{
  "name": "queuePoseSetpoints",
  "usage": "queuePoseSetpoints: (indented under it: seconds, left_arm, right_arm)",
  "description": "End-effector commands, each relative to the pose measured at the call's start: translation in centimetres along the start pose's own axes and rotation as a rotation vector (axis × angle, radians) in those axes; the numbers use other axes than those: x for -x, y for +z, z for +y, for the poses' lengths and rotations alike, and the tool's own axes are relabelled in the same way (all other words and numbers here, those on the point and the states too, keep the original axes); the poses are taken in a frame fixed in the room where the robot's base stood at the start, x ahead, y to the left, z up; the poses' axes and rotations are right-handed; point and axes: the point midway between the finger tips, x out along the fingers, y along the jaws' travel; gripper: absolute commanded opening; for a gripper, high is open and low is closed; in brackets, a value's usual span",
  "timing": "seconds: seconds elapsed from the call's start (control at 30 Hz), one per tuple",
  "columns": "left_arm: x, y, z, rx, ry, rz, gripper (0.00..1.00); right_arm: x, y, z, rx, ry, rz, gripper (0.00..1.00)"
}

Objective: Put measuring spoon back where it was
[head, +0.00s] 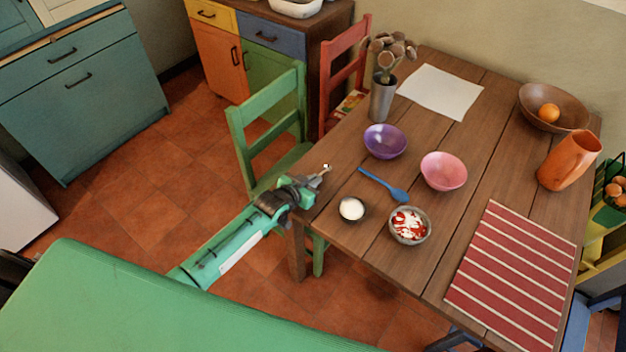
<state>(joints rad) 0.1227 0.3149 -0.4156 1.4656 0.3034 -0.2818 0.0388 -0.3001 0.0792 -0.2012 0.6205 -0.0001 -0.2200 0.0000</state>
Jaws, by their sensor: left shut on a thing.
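My left gripper (313,181) is at the table's left edge, near its front corner. It is shut on a small, pale, shiny thing (325,169), which looks like the measuring spoon and sticks out past the fingertips. Its shape is too small to make out fully. A blue spoon (384,185) lies between the gripper and the pink bowl (444,171). My right gripper does not show.
A purple bowl (385,141), a bowl of red and white food (409,226), a vase (382,98), paper (440,91), a wooden bowl (553,107), an orange jug (569,160) and a striped mat (515,271) are on the table. A green chair (268,125) stands behind my left gripper.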

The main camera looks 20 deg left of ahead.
Motion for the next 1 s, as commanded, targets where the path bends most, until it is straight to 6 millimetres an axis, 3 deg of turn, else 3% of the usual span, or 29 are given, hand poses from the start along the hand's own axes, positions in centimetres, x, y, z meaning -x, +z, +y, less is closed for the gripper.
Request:
queuePoseSetpoints:
  seconds: [0.03,0.1,0.13,0.57,1.0]
  left_arm:
    - [0.0,0.1,0.0,0.000,0.000,0.000,0.13]
    - [0.0,0.0,0.0,0.000,0.000,0.000,0.27]
    - [0.0,0.0,0.0,0.000,0.000,0.000,0.29]
    - [0.8,-0.1,0.0,0.000,0.000,-0.001,0.29]
    - [8.6,-0.1,0.0,0.000,0.001,-0.001,0.29]
  right_arm:
    - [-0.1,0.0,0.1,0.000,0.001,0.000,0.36]
    - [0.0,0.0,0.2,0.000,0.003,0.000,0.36]
    - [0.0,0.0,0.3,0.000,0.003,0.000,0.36]
    - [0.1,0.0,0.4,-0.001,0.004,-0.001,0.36]
    - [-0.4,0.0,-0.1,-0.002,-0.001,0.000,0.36]
